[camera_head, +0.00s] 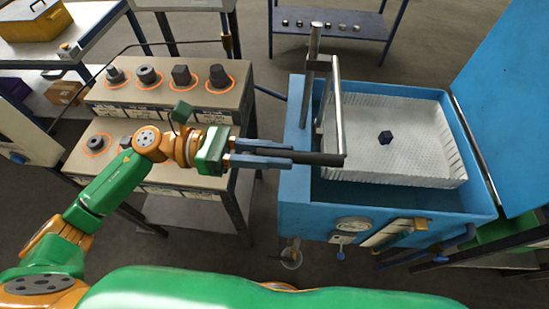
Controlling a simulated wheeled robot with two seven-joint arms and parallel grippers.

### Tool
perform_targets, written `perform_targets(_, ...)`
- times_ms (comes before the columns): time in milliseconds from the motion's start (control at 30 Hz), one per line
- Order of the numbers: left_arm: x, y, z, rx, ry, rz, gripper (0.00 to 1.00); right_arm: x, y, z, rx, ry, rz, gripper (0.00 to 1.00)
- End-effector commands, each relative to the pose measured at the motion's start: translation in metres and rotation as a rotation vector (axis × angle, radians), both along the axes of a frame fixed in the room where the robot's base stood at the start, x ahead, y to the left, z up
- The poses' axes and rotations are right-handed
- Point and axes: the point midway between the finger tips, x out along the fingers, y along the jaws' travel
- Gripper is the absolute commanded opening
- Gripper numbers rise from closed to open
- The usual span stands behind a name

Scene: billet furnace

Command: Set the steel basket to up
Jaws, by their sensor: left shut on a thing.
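The steel basket (345,170) is a pale mesh tray inside the blue tank (300,200) at the right. Its rim looks about level with the tank's top edge. My right gripper is not in view.
A two-tier stand (247,100) with dark metal parts in orange rings is at the left, below and behind my left arm. A blue lid (510,100) stands open at the tank's right. A low blue bench (330,22) is at the back. Grey floor lies between stand and tank.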

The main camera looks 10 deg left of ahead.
Motion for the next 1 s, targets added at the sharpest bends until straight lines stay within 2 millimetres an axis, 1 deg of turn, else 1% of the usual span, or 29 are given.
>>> perform_targets(33,0.0003,0.0000,0.0072,-0.004,-0.002,0.001,0.00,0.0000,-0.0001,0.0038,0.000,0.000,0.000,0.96)
perform_targets(133,0.0004,0.0000,0.0118,-0.003,-0.002,0.001,0.00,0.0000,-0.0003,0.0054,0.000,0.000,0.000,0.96)
perform_targets(567,0.0010,0.0001,0.0167,-0.009,-0.004,0.003,0.00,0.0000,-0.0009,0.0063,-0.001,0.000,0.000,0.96)
perform_targets(600,0.0010,0.0001,0.0168,-0.009,-0.004,0.003,0.30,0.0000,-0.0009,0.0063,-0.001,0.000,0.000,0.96)
perform_targets(667,0.0010,0.0001,0.0165,-0.008,-0.004,0.003,0.46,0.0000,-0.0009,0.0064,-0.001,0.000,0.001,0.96)
perform_targets(700,0.0009,0.0001,0.0160,-0.007,-0.003,0.002,0.57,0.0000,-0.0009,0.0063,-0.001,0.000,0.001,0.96)
perform_targets(1000,0.0007,0.0019,0.0122,-0.002,-0.001,0.002,0.57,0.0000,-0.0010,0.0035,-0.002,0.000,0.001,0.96)
